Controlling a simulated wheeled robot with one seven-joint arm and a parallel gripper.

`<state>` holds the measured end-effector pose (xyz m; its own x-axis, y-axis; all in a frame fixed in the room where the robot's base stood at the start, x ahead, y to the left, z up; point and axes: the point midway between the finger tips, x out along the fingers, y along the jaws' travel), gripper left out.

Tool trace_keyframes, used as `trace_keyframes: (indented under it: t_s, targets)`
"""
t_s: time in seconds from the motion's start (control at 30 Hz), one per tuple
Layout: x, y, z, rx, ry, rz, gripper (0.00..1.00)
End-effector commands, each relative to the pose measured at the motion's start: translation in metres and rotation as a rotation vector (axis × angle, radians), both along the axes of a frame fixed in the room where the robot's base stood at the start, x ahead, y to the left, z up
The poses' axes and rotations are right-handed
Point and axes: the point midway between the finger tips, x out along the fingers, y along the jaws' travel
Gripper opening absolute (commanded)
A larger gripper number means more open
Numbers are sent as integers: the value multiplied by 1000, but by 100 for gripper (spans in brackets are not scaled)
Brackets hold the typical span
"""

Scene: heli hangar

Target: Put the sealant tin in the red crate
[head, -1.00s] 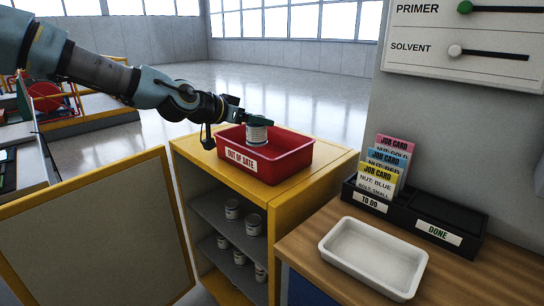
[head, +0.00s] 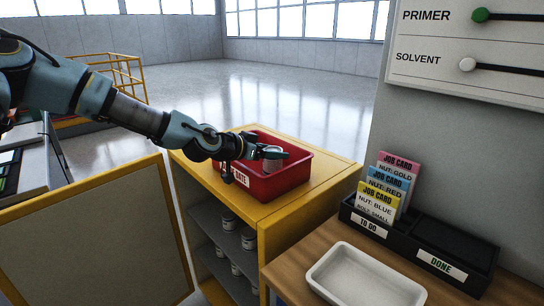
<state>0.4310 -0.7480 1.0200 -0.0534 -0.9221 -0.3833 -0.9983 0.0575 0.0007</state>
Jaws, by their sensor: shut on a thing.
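The red crate (head: 292,181) stands on top of the yellow cabinet, its front label partly hidden by my arm. My gripper (head: 272,155) is over the crate's opening, with its fingers shut on the sealant tin (head: 271,166), a small pale tin. The tin is inside the crate's outline, down between its walls. I cannot tell whether it touches the crate floor.
The yellow cabinet (head: 322,199) has an open door (head: 95,235) at the left and several tins on its shelves. A white tray (head: 330,290) and a black card holder (head: 400,243) with job cards sit on the wooden bench at the right.

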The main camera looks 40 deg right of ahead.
Motion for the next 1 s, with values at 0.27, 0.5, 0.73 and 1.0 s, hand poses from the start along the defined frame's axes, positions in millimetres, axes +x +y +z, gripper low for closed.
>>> trace_keyframes:
  t_s: [0.27, 0.5, 0.73, 1.0]
  targets:
    - [1, 0, -22, -2, -1, 1, 0]
    - [1, 0, -24, -2, -1, 1, 0]
    - [0, 0, -25, 0, 0, 1, 93]
    - [0, 0, -25, 0, 0, 0, 100]
